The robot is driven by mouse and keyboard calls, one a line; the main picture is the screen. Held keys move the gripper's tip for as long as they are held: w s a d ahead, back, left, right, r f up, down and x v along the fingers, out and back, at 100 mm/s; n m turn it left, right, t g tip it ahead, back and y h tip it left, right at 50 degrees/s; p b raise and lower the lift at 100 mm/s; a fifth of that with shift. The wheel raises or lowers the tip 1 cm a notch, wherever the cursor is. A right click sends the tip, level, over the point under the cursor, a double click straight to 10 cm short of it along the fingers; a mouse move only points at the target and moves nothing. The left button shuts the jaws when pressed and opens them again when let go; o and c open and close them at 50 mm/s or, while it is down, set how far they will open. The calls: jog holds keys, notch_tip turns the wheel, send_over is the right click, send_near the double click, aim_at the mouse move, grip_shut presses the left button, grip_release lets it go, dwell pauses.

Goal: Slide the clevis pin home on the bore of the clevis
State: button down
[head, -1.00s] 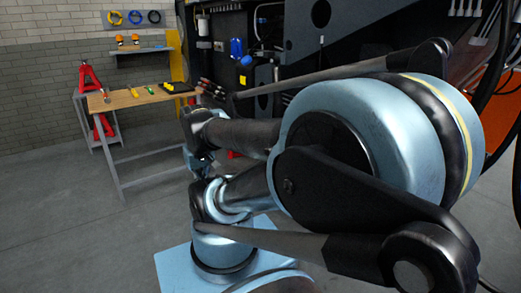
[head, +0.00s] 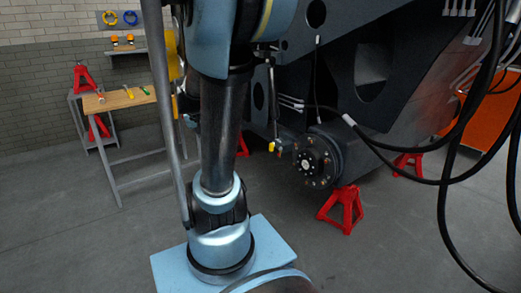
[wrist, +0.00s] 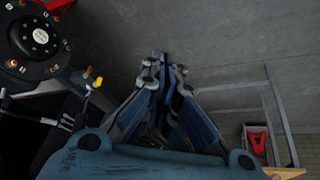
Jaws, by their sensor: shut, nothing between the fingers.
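My gripper (wrist: 165,68) points away from the wrist camera over bare floor. Its fingers are together and empty. In the head view my arm hides it. A thin rod hangs beside the wheel hub, with a small yellow piece (head: 271,147) at its lower end. The yellow piece also shows in the wrist view (wrist: 97,82), left of my gripper and apart from it. This looks like the clevis area, but the pin and the bore are too small to tell apart.
The black wheel hub (head: 318,162) stands right of the rod. A red jack stand (head: 343,210) is below it. Black hoses (head: 470,130) hang at the right. A workbench (head: 122,98) with tools stands at the back left. The floor between bench and hub is mostly clear.

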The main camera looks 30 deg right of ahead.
aim_at(270, 146)
jog(key=w+d+f+m+h, duration=0.2)
jog(key=w+d+m, duration=0.1)
jog(key=w+d, duration=0.55)
jog(key=w+d+f+m+t+h, duration=0.1)
jog(key=w+d+f+m+h, duration=0.15)
jog(key=w+d, duration=0.65)
jog(key=w+d+f+m+h, duration=0.15)
jog(key=w+d+m, duration=0.25)
jog(key=w+d, duration=0.45)
jog(key=shift+w+d+f+m+t+h, duration=0.2)
jog(key=shift+w+d+f+m+h, duration=0.85)
jog(key=shift+d+f, duration=3.25)
jog(key=shift+w+d+f+m+t+h, duration=0.2)
jog(key=shift+w+d+f+m, duration=1.1)
jog(key=shift+w+d+f, duration=2.15)
jog(key=shift+w+d+f+m+t+h, duration=0.2)
jog(key=shift+w+d+f+m+h, duration=0.65)
jog(key=shift+d+f, duration=4.25)
jog(key=shift+w+a+f+m+y, duration=0.1)
jog(key=shift+a+f+m+y, duration=0.2)
jog(key=shift+a+f+m, duration=0.05)
jog(key=shift+a, duration=2)
jog(key=shift+r, duration=0.1)
